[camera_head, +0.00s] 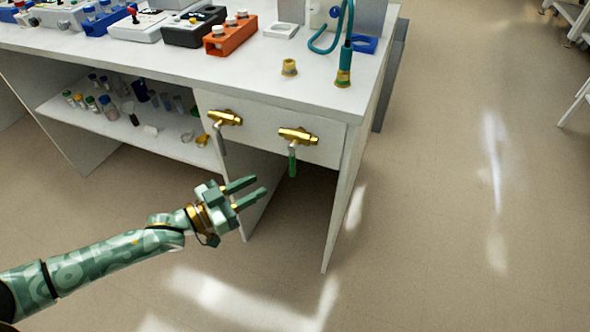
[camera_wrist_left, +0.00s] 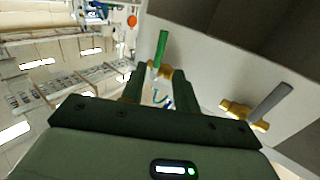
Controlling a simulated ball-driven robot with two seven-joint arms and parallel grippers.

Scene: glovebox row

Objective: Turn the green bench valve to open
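The green bench valve (camera_head: 293,162) has a brass body on the bench's front panel, and its green lever hangs straight down. In the left wrist view the green lever (camera_wrist_left: 162,46) shows beyond my fingertips, its brass body between them in the picture. A second brass valve (camera_head: 222,118) with a grey lever is to its left; it also shows in the left wrist view (camera_wrist_left: 258,108). My left gripper (camera_head: 262,186) is open and empty, below and left of the green lever, apart from it. My right gripper is not in view.
The white bench top (camera_head: 310,95) carries a brass fitting (camera_head: 289,67), a teal hose (camera_head: 344,62) and an orange rack (camera_head: 230,36). A shelf (camera_head: 150,140) below holds bottles and vials.

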